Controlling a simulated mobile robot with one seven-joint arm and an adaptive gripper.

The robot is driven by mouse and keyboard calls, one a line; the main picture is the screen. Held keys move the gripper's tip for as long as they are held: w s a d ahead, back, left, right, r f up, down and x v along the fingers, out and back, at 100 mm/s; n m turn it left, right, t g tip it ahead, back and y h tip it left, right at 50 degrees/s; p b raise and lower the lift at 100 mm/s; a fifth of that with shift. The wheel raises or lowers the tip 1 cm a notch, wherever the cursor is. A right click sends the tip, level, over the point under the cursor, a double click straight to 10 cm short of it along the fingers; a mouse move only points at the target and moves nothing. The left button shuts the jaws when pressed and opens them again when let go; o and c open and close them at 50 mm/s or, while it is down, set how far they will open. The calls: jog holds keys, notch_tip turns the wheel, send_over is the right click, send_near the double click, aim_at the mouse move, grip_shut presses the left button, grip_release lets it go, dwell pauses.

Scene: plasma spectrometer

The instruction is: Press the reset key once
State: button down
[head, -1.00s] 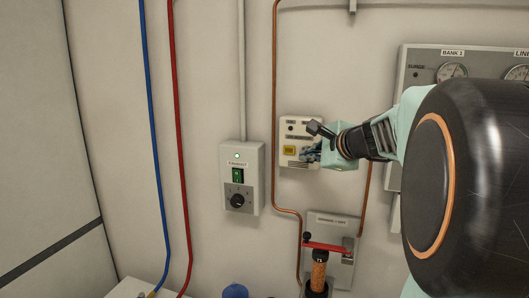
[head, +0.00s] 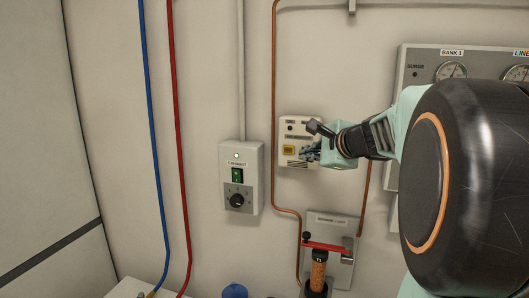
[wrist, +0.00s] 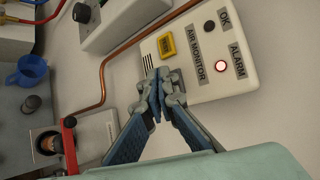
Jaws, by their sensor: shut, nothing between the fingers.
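The air monitor (head: 299,128) is a pale box on the wall, left of my gripper in the head view. In the wrist view the air monitor (wrist: 202,75) shows a dark OK lamp (wrist: 209,26) and a lit red ALARM lamp (wrist: 220,66). A yellow square (wrist: 167,44) sits near its edge; its marking is too small to read. I cannot pick out a key marked reset. My gripper (wrist: 157,88) is shut and empty, its tips in front of the box's edge and hiding part of its face. I cannot tell whether they touch it.
A grey switch box (head: 254,180) with a green switch and black knob hangs left of the monitor. A copper pipe (head: 274,100) runs between them. A red-handled valve (head: 326,247) is below, and a gauge panel (head: 425,58) is at the right.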

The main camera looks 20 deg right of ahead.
jog(key=shift+w+d, duration=0.15)
jog(key=shift+w, duration=0.1)
jog(key=shift+w+d, duration=0.2)
jog(key=shift+w, duration=0.1)
dwell(0.7)
jog(key=shift+s, duration=0.1)
jog(key=shift+s+a+b, duration=0.35)
jog(key=shift+s+a, duration=0.05)
jog(key=shift+s, duration=0.15)
jog(key=s+a, duration=0.2)
jog(key=s+b, duration=0.1)
jog(key=s, duration=0.1)
jog(key=shift+s+a, duration=0.1)
jog(key=shift+a, duration=0.3)
jog(key=shift+r, duration=0.1)
dwell(0.4)
jog(key=shift+d, duration=0.1)
